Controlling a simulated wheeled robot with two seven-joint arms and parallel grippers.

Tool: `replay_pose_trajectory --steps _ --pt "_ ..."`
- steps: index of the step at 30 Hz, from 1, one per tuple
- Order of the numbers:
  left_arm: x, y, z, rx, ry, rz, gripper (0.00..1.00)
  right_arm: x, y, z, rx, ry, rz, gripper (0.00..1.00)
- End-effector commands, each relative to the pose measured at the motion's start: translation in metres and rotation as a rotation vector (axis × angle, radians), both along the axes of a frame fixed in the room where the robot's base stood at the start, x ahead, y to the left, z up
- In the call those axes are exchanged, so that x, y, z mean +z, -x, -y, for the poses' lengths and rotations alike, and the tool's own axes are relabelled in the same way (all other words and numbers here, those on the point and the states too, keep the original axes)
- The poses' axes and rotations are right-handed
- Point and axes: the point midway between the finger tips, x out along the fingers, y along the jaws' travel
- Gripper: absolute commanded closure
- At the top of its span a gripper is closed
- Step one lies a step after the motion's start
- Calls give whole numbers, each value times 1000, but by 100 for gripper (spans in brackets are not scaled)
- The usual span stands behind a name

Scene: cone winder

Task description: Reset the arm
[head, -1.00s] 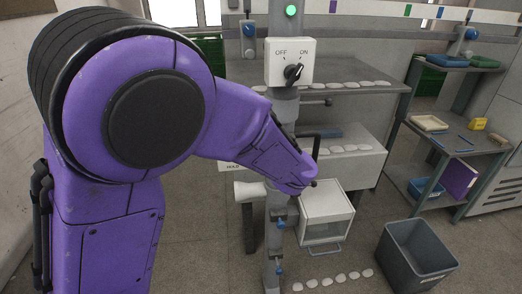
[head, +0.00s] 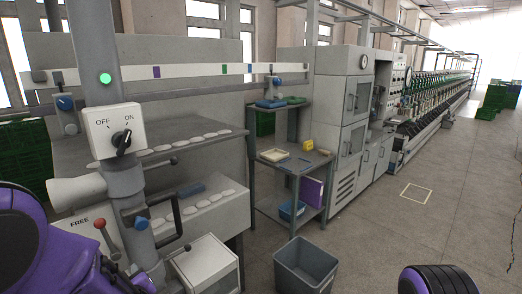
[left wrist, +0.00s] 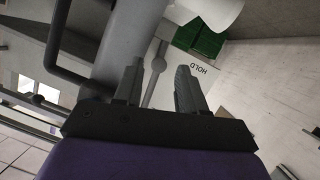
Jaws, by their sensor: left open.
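The grey machine post (head: 124,180) stands at the left of the head view, with a white horizontal cone (head: 75,192) on it. A lever with a red knob (head: 100,223) stands beside a panel marked FREE (head: 78,222). My right gripper is out of view.
A switch box (head: 113,130) marked OFF and ON has its knob towards ON, under a lit green lamp (head: 105,78). A black bent handle (head: 178,225) sticks out right of the post. A grey bin (head: 305,265) and a shelf (head: 292,165) stand right. The right floor is mostly clear.

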Motion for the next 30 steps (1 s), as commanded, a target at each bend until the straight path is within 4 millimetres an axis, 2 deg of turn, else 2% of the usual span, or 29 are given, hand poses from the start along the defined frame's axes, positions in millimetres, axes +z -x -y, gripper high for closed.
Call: replay_pose_trajectory --steps 1,2,3,5,6,8,9,12,13,15,19,22,30 --pt "-52 13 3 -37 17 -60 60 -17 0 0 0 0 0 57" --pt "-76 22 5 -60 30 -93 60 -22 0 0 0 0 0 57" --pt "-109 35 9 -92 51 -141 60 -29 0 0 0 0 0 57" --pt "-158 60 15 -136 85 -221 60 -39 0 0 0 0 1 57" --pt "-189 78 19 -162 108 -276 60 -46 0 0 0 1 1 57" --pt "-234 110 24 -196 144 -368 60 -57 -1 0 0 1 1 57" --pt "-262 134 27 -216 166 -433 60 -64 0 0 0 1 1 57" --pt "-321 195 33 -252 210 -595 60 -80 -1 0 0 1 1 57" --pt "-335 212 34 -256 219 -640 60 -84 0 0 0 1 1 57" --pt "-360 248 33 -245 237 -727 60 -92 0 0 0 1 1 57" --pt "-384 289 31 -224 254 -822 60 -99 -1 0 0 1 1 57" --pt "-387 299 30 -221 256 -845 60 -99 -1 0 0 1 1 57" --pt "-386 298 30 -222 254 -843 60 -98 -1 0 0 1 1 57"
